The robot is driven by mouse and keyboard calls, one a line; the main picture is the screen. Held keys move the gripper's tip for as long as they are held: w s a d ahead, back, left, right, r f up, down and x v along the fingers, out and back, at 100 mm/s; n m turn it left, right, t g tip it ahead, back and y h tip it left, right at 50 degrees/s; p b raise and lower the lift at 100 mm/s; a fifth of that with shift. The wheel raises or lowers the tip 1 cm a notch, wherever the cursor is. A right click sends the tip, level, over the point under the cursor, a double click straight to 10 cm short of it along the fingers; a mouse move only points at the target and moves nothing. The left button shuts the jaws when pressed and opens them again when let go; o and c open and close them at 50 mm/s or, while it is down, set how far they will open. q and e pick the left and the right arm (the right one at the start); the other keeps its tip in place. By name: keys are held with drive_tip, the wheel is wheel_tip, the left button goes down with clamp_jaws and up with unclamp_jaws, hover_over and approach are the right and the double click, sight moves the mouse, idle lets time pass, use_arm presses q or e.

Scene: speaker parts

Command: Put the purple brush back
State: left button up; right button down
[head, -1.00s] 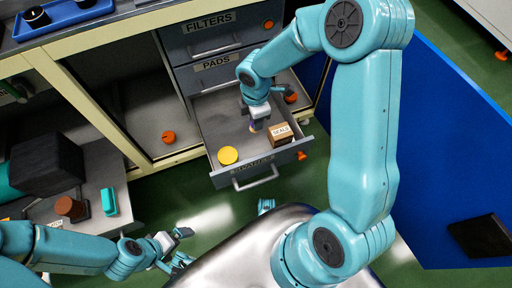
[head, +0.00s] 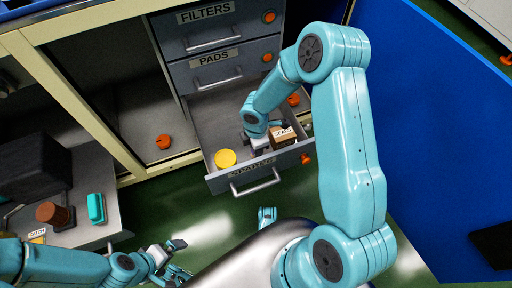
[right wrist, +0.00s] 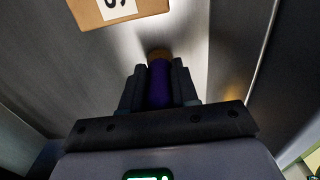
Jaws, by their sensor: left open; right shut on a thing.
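The purple brush (right wrist: 159,84) is held between the fingers of my right gripper (right wrist: 160,88) in the right wrist view, with a brown end showing past the fingertips. In the head view my right gripper (head: 260,146) is down inside the open drawer labelled SPARES (head: 228,178); the brush is hidden there. I cannot tell whether the brush touches the drawer floor. My left gripper (head: 176,258) is open and empty over the green floor at the lower left.
In the drawer are a yellow disc (head: 225,158) and a labelled cardboard box (head: 283,137), close to my right gripper. Drawers labelled PADS (head: 214,57) and FILTERS (head: 205,12) are shut above. A teal block (head: 96,208) and a brown cylinder (head: 50,212) sit at left.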

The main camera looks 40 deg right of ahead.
drive_tip(key=c, duration=0.9)
unclamp_jaws()
drive_tip(key=shift+o, duration=0.2)
drive_tip(key=shift+f, duration=0.15)
wheel_tip(320, 180, up, 16)
drive_tip(key=p, duration=0.7)
drive_tip(key=shift+s+d+p, duration=0.15)
drive_tip(key=shift+d+p, duration=0.05)
drive_tip(key=shift+p, duration=0.2)
